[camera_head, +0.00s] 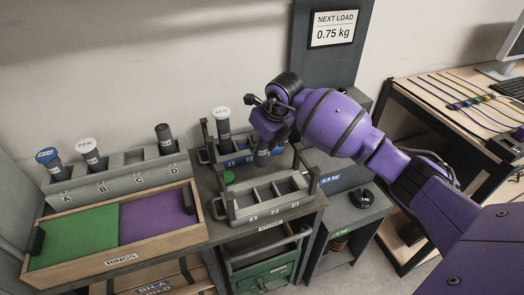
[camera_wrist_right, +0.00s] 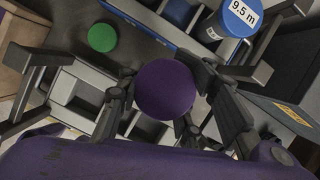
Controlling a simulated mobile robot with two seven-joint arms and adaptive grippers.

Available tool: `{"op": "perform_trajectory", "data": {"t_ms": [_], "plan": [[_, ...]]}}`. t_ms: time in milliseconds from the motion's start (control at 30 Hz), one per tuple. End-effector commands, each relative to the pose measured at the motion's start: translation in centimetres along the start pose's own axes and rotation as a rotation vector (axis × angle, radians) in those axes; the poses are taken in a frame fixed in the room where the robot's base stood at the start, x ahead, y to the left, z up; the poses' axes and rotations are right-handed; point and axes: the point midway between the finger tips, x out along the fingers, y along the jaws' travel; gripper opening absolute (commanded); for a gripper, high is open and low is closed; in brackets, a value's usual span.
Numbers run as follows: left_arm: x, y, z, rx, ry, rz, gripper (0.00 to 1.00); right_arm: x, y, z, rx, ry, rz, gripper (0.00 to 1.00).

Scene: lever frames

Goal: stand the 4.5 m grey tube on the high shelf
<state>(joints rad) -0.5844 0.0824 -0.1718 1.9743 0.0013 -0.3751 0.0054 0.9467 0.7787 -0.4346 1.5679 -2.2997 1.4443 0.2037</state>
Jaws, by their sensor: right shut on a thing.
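Other tubes stand in the grey rack (camera_head: 115,177) at the left: a blue-capped one (camera_head: 50,163) at A, a white-capped one (camera_head: 92,155) at B and a dark-topped one (camera_head: 164,139) at D. I cannot tell which surface is the high shelf. My left gripper is out of view.
A three-slot grey carrier (camera_head: 234,207) with raised handles stands before a blue-fronted carrier (camera_head: 203,156), which holds a white-capped tube (camera_head: 223,122). A blue-capped tube marked 9.5 m (camera_wrist_right: 239,18) shows in the wrist view. A green disc (camera_head: 229,176) lies between. Slot C is empty.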

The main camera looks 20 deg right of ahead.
Motion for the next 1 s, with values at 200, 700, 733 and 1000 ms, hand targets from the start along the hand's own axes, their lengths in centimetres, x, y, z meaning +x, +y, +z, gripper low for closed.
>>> {"op": "perform_trajectory", "data": {"t_ms": [200,700,733,1000], "plan": [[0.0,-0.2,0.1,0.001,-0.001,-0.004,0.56,1.6,-1.0,0.2,0.001,-0.003,0.001,0.00],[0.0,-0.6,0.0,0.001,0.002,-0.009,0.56,4.9,-1.3,-1.0,-0.001,-0.004,0.000,0.00],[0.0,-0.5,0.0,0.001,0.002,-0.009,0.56,4.9,-1.3,-1.0,-0.001,-0.004,0.000,0.00],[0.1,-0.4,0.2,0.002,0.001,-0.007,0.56,5.3,-1.3,-1.2,0.000,-0.002,0.000,0.49]]}}
